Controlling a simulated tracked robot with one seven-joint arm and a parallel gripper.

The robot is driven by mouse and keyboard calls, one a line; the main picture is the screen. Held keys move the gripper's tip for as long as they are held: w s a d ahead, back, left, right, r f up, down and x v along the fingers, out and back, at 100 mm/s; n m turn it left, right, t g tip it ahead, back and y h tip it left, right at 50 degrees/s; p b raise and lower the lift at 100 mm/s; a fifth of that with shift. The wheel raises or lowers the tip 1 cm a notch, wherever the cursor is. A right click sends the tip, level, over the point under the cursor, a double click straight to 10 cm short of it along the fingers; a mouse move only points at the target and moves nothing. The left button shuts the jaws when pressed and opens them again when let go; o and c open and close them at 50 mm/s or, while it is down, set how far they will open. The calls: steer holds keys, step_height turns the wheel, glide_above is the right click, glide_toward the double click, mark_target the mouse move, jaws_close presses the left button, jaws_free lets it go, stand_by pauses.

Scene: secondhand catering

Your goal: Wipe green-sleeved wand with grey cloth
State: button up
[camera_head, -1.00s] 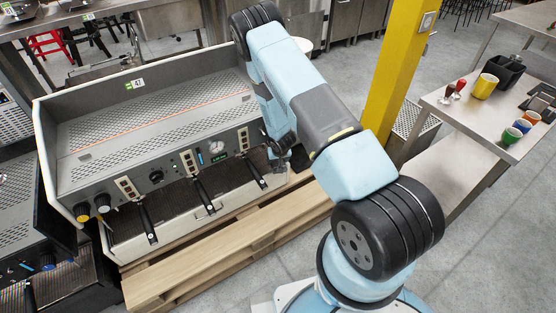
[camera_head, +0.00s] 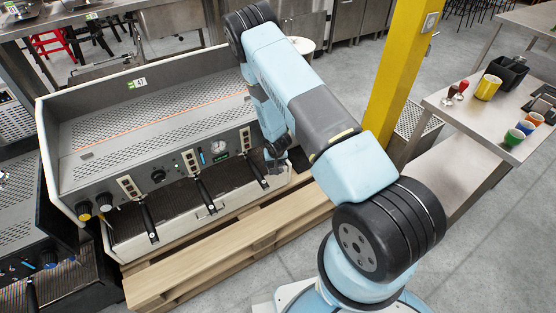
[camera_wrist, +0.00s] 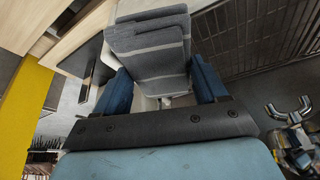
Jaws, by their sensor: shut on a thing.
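My gripper (camera_wrist: 162,88) has its blue fingers shut on the grey cloth (camera_wrist: 150,45). The cloth is folded, with paler stripes, and stands up between the fingers. In the head view my gripper (camera_head: 278,160) is small and dark, low at the right end of the espresso machine's (camera_head: 150,120) front. The cloth cannot be made out there. I cannot make out the green-sleeved wand in either view; my arm covers part of the machine's right end. The wrist view shows the slatted drip grate (camera_wrist: 260,38) to the right of the cloth.
The machine stands on a wooden pallet (camera_head: 190,272). Several black handles, such as the middle one (camera_head: 206,196), stick out from its front. Chrome spouts (camera_wrist: 290,110) show at the wrist view's right. A yellow post (camera_head: 402,75) and side table (camera_head: 470,120) stand right. The floor in front is clear.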

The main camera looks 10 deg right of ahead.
steer(key=shift+d, duration=0.1)
steer(key=shift+w+d, duration=0.25)
steer(key=shift+d, duration=0.45)
steer(key=shift+w+d, duration=0.25)
steer(key=shift+d, duration=0.4)
steer(key=shift+a, duration=0.15)
steer(key=shift+s+a, duration=0.2)
steer(key=shift+a, duration=0.75)
steer(key=shift+s+a, duration=0.2)
steer(key=shift+a, duration=0.15)
steer(key=shift+d, duration=0.2)
